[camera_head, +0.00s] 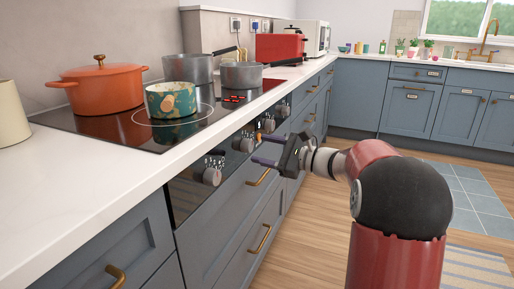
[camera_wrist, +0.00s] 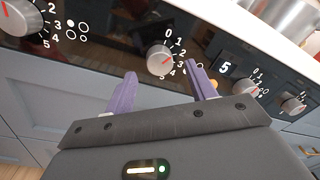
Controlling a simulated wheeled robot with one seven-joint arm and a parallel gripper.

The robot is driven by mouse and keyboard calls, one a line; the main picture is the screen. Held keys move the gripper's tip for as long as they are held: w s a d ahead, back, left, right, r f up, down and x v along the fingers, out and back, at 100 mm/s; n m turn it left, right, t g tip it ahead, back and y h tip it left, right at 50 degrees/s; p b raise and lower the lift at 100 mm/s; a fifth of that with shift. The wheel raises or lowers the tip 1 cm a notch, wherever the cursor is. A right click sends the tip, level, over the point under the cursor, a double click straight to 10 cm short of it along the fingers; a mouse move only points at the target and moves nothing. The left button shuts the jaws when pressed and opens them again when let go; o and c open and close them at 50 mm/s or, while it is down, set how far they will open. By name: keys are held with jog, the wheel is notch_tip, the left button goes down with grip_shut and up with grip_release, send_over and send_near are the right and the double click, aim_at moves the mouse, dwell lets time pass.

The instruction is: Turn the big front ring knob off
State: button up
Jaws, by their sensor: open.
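Several round metal control knobs sit in a row on the black front panel below the hob. In the wrist view one knob (camera_wrist: 160,59) lies just beyond and between my fingertips, with a 0-to-5 scale and a red mark toward its lower right. Another knob (camera_wrist: 20,17) is at the left edge, and two more are at the right (camera_wrist: 246,89) and far right (camera_wrist: 293,105). Which knob serves the big front ring is too small to read. My gripper (camera_head: 261,150) is open and empty in front of the panel; its purple fingers also show in the wrist view (camera_wrist: 163,82).
The hob (camera_head: 120,130) holds an orange pot (camera_head: 103,90), a patterned pot (camera_head: 171,101) and grey pans (camera_head: 187,68) (camera_head: 241,75). Drawers with brass handles (camera_head: 259,237) lie below the panel. The wooden floor on the right is mostly clear.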

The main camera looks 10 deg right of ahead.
aim_at(247, 146)
jog(key=shift+x, duration=1.4)
jog(key=c, duration=1)
jog(key=shift+f, duration=0.1)
